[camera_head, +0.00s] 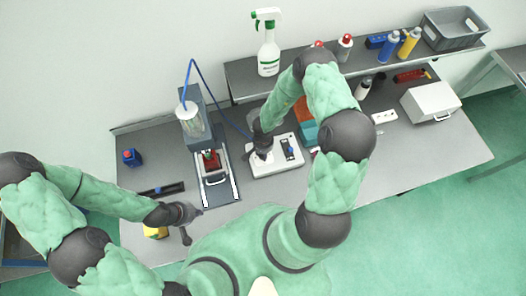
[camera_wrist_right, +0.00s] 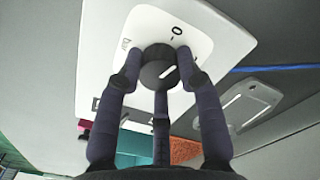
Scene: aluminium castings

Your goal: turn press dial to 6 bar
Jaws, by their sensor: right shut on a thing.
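The press dial (camera_wrist_right: 155,75) is a round black knob with a white pointer line, on a white panel box (camera_wrist_right: 212,42). My right gripper (camera_head: 262,154) reaches down to that box, which also shows in the head view (camera_head: 288,166). In the right wrist view its fingers are closed around the dial. A "0" and the word "bar" are printed beyond the dial; the rest of the scale is hidden or too small to read. The pointer line slants toward the upper right. My left gripper (camera_head: 194,224) is empty, fingers apart, near the table's front edge.
The press (camera_head: 203,125), with a blue hose, stands left of the panel box. A spray bottle (camera_head: 268,48), other bottles and a grey crate (camera_head: 483,24) stand on the back shelf. A white case (camera_head: 430,103) is at right. The front right of the table is clear.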

